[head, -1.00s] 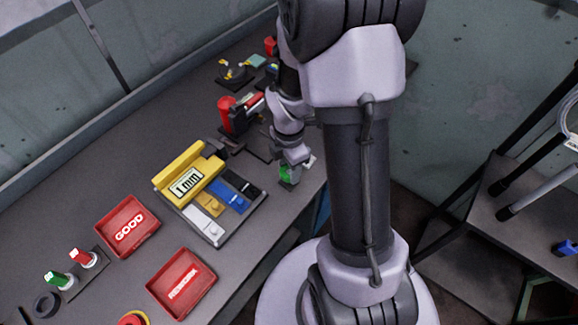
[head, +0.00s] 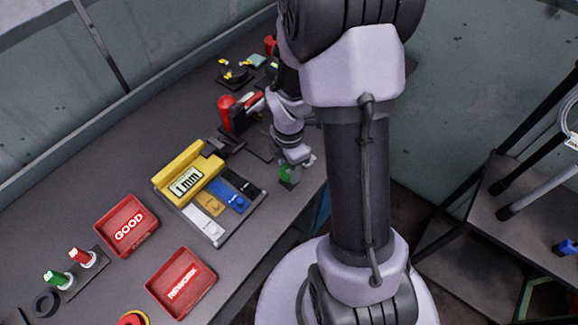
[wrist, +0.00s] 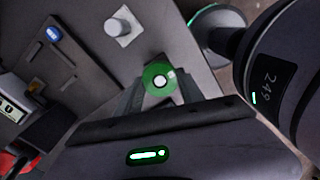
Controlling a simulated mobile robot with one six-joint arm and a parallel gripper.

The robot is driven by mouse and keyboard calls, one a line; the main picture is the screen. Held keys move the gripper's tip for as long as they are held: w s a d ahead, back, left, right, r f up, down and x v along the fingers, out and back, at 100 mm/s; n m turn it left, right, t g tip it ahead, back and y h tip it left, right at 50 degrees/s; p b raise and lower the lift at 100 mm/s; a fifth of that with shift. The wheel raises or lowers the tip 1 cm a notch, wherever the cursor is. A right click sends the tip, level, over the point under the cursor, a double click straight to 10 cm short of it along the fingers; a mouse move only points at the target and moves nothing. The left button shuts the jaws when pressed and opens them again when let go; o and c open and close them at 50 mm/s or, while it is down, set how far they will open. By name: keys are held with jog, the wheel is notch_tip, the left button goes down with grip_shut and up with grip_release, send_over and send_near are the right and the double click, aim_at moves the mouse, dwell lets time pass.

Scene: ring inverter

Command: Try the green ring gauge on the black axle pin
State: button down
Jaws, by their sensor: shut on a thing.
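The green ring gauge (wrist: 148,75) sits between the two fingertips of my gripper (wrist: 160,84) in the wrist view, with a pale round spot at its middle. I cannot tell whether that spot is a pin end or something seen through the hole. In the head view green (head: 287,175) shows under my gripper (head: 290,165), near the table's front edge. My gripper is shut on the ring. A pale grey cylinder (wrist: 116,27) on a square base stands beyond the ring in the wrist view. I cannot make out a black axle pin; my arm hides part of the bench.
A red and black device (head: 228,112) stands behind. Red GOOD (head: 145,238) and REWORK (head: 158,291) trays lie nearer. A dark plate with a blue button (wrist: 53,33) shows in the wrist view.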

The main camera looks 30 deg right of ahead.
jog(key=shift+r, duration=0.1)
jog(key=shift+r+p, duration=3.05)
jog(key=shift+r, duration=0.2)
